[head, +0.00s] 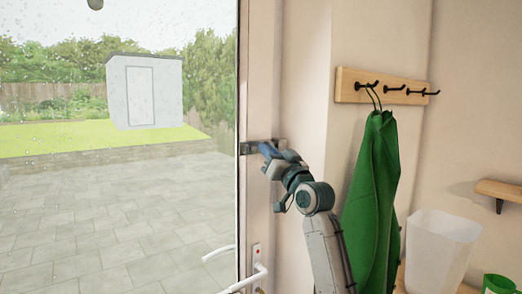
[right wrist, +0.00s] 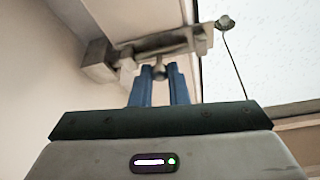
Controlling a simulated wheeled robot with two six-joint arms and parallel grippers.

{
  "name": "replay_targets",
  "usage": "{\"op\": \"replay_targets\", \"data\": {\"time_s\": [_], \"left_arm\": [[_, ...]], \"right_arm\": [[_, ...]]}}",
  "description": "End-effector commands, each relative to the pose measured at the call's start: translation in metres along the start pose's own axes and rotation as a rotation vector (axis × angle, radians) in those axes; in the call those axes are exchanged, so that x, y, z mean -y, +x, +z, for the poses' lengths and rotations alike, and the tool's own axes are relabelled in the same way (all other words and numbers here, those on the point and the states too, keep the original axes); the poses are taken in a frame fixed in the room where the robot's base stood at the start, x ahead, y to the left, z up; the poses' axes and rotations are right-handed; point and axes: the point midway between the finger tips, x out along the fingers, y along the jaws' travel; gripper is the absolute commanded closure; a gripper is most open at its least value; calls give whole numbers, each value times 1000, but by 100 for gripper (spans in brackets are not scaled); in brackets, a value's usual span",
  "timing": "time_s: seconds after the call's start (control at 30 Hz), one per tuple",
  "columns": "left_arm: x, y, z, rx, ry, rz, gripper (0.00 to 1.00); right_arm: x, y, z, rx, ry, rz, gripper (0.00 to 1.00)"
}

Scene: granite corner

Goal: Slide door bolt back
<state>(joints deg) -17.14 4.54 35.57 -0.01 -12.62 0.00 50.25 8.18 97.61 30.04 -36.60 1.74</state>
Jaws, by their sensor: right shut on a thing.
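The metal door bolt (head: 246,147) is mounted on the pale door edge beside the glass, above the door handle. In the right wrist view the bolt's grey plate (right wrist: 185,42) runs across the top, with its round knob (right wrist: 160,71) below it. My right gripper (head: 267,152) is at the bolt. In the right wrist view its blue fingers (right wrist: 158,88) are shut on the knob, one on each side. A block-shaped keep (right wrist: 98,62) sits at the left end of the bolt. Whether the bar lies inside it is hard to tell. My left gripper is out of view.
A white lever handle (head: 245,280) sits low on the door. A green cloth (head: 374,185) hangs from a hook rack (head: 384,87) to the right of my arm. A white bin (head: 440,248) and a small shelf (head: 505,190) are further right.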

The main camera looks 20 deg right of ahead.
Motion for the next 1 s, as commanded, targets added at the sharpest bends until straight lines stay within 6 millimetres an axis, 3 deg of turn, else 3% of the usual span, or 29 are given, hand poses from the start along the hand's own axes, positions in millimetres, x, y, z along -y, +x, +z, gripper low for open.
{"op": "replay_targets", "data": {"time_s": [0.23, 0.5, 0.53, 0.63, 1.0], "left_arm": [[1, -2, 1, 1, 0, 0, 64], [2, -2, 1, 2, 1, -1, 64], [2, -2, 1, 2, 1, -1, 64], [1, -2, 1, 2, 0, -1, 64], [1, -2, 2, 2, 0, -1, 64]], "right_arm": [[32, -2, 8, 3, 4, -2, 100], [34, -2, 9, 6, 3, -1, 100], [34, -2, 10, 6, 3, -1, 83], [34, -2, 9, 5, 3, -1, 64], [32, -3, 7, 2, 2, 0, 63]]}}
